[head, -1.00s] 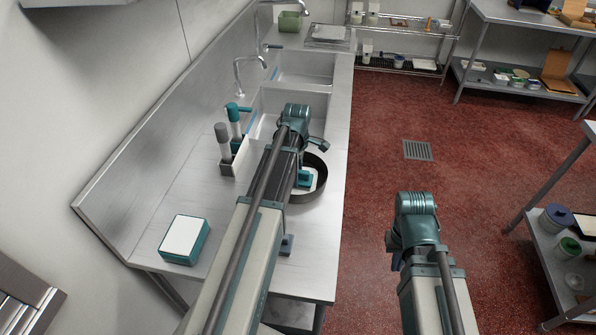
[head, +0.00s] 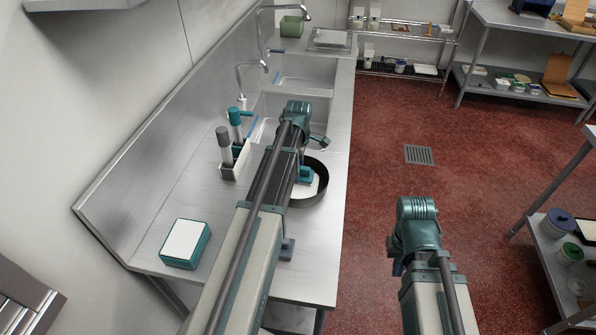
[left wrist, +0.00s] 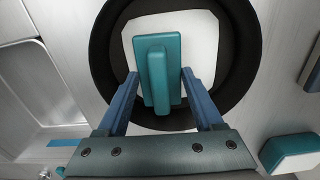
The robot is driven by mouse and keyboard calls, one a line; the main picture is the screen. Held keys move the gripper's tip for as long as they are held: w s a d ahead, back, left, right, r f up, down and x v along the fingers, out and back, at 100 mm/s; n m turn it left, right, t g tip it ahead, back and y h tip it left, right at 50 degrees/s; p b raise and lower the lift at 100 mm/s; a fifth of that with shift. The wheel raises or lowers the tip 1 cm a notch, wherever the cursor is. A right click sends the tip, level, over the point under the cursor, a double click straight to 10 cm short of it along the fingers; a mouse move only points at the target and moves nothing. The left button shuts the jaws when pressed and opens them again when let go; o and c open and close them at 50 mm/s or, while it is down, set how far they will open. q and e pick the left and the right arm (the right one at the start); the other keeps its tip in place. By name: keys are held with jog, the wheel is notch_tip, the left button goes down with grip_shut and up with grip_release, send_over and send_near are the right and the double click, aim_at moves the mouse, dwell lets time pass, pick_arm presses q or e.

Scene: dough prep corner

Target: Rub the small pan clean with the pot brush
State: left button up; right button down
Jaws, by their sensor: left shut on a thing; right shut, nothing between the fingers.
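The small pan (head: 324,186) is dark and round and stands on the steel counter near its right edge, partly hidden by my left arm in the head view. The left wrist view shows its black wall (left wrist: 246,60) around a pale, squarish patch. The pot brush (left wrist: 158,70), teal with a raised grip, is over this patch inside the pan. My left gripper (left wrist: 160,84) is shut on the brush, one blue finger on each side. Whether the brush touches the pan floor is unclear. My right gripper (head: 393,266) is shut and empty over the red floor, mostly hidden by its wrist.
A holder (head: 232,172) with grey-topped and teal-topped tools stands left of the pan. A teal box with a white top (head: 184,242) lies at the near left of the counter (head: 160,210). Sink basins (head: 307,72) with taps are behind. Shelves stand at the right.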

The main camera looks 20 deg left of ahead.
aim_at(297, 189)
pick_arm(q)
jog(key=shift+s, duration=0.1)
jog(key=shift+c, duration=0.7)
jog(key=shift+s+d, duration=0.25)
jog(key=shift+s, duration=0.65)
jog(key=shift+s+d, duration=0.25)
jog(key=shift+s, duration=0.6)
jog(key=shift+w+r, duration=0.1)
notch_tip(297, 189, up, 6)
jog(key=p, duration=0.6)
notch_tip(297, 189, up, 3)
jog(key=p, duration=0.3)
